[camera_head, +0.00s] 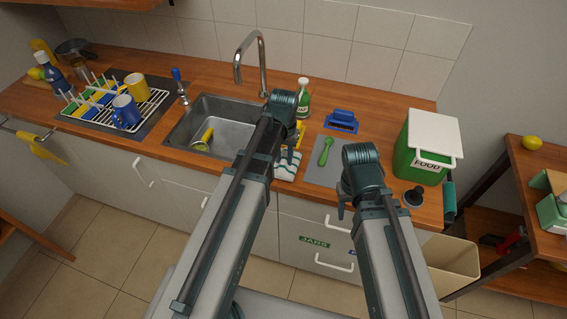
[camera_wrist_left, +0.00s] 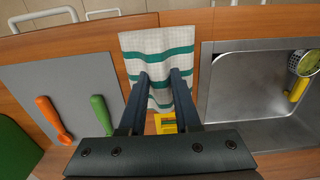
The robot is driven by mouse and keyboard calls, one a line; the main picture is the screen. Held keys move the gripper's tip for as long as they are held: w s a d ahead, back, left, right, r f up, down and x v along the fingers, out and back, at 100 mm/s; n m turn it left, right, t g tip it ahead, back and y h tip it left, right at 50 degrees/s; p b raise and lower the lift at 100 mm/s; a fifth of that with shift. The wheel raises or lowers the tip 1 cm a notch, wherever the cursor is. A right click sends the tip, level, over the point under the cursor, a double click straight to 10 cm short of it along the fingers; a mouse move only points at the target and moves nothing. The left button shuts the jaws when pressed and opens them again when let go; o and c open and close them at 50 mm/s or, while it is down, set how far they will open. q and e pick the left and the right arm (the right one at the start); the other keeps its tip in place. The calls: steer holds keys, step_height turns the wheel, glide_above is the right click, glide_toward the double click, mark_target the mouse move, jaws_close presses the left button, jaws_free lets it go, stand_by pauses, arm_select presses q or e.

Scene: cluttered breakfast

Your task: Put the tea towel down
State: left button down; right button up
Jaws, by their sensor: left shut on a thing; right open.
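The tea towel (camera_head: 287,168) is white with green stripes. It lies at the front of the wooden counter, between the sink and a grey mat, and it also shows in the left wrist view (camera_wrist_left: 158,45). My left gripper (camera_head: 291,143) is over the towel, shut on its rear part, with the two fingers (camera_wrist_left: 160,80) against the cloth in the left wrist view. The cloth between the fingers is partly hidden. My right gripper (camera_head: 346,209) is open and empty above the counter's front, right of the towel.
The sink (camera_head: 223,128) is left of the towel. On the right, the grey mat (camera_head: 318,173) holds a green-handled tool (camera_head: 325,151) and an orange-handled one (camera_wrist_left: 53,119). A yellow object (camera_wrist_left: 165,123) is just behind the towel. A green food bin (camera_head: 421,160) stands further right.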

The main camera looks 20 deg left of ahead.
mark_target(284, 157)
arm_select(q)
steer(key=shift+f, duration=0.7)
arm_select(e)
steer(key=shift+f, duration=0.7)
arm_select(q)
steer(key=shift+b, duration=0.3)
steer(key=shift+f, duration=0.2)
steer(key=c, duration=0.6)
jaws_free()
arm_select(e)
steer(key=shift+f, duration=0.1)
arm_select(q)
steer(key=shift+r, duration=0.2)
step_height(284, 157, up, 12)
steer(key=p, duration=1.2)
steer(key=s+d+m, duration=0.1)
steer(key=s+d, duration=0.2)
steer(key=s, duration=0.1)
steer(key=s+d+m, duration=0.1)
steer(key=s+d, duration=0.3)
steer(key=s, duration=0.1)
steer(key=s+d+m+y, duration=0.1)
steer(key=s+d, duration=0.2)
steer(key=s, duration=0.1)
steer(key=shift+s+d+r, duration=0.1)
steer(key=shift+s+d, duration=0.15)
steer(key=shift+s, duration=0.15)
arm_select(e)
step_height(284, 157, up, 12)
